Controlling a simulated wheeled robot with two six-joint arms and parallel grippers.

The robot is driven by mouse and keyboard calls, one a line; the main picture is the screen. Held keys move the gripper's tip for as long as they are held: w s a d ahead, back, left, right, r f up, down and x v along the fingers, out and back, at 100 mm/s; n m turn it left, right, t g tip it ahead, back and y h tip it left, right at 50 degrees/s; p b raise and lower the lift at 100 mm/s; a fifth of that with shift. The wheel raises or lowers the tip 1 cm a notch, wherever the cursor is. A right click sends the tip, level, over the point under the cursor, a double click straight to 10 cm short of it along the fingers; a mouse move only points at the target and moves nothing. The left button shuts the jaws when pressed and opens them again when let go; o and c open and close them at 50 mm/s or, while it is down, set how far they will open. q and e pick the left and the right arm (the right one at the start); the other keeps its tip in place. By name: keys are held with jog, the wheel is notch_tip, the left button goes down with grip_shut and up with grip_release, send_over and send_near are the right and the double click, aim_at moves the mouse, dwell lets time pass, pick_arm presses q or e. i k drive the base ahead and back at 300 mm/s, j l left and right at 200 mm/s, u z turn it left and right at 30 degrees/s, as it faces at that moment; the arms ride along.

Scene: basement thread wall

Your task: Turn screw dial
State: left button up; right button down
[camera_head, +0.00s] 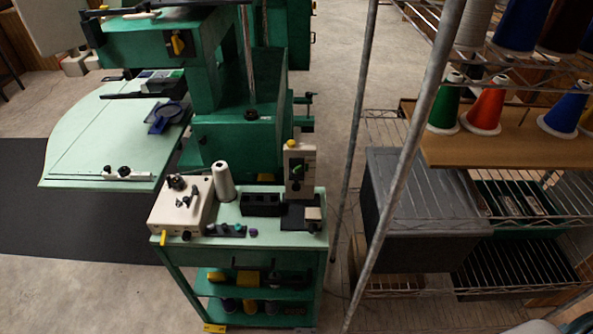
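I cannot tell for sure which part is the screw dial. A small cream machine (182,207) stands at the left of a green cart top and has a dark knob (177,182) on it. An upright cream unit (299,171) at the back right of the cart carries a green knob (298,167) and a yellow part on top. A dark clamp knob (124,171) sits on the guide of the pale green table. Neither of my grippers is in view.
The green cart (238,240) also holds a white thread cone (223,182), a black box (261,204) and small coloured pieces. A large green machine (240,130) stands behind. A wire rack with thread cones (484,106) and a grey bin (415,200) is at right.

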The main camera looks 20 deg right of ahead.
aim_at(313, 227)
jog(key=k+j+u, duration=0.25)
jog(key=k, duration=0.3)
jog(key=k+j+u, duration=0.25)
jog(key=k+j, duration=0.15)
jog(key=k, duration=0.1)
